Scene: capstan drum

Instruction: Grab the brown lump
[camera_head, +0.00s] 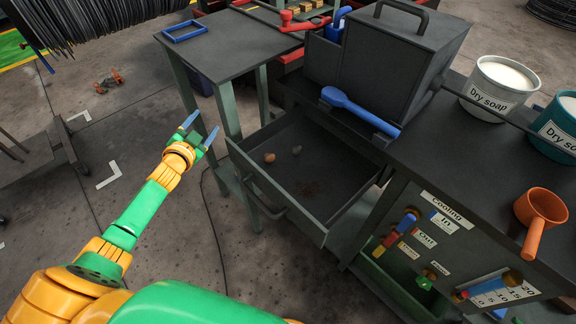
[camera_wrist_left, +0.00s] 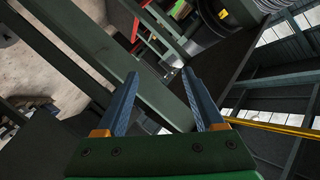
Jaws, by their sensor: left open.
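The brown lump (camera_head: 269,157) is small and rounded and lies in the open drawer (camera_head: 335,214), near its far left side. A small grey lump (camera_head: 297,150) lies just right of it. My left gripper (camera_head: 200,130) is open and empty, to the left of the drawer and apart from it. In the left wrist view, its two blue fingers (camera_wrist_left: 158,100) stand apart with nothing between them. The lump does not show in that view. My right gripper is not in view.
A dark table (camera_head: 225,45) with a blue frame (camera_head: 185,31) stands behind my left gripper. Dry soap buckets (camera_head: 497,88) and an orange ladle (camera_head: 541,208) stand at right. Floor at left is mostly clear.

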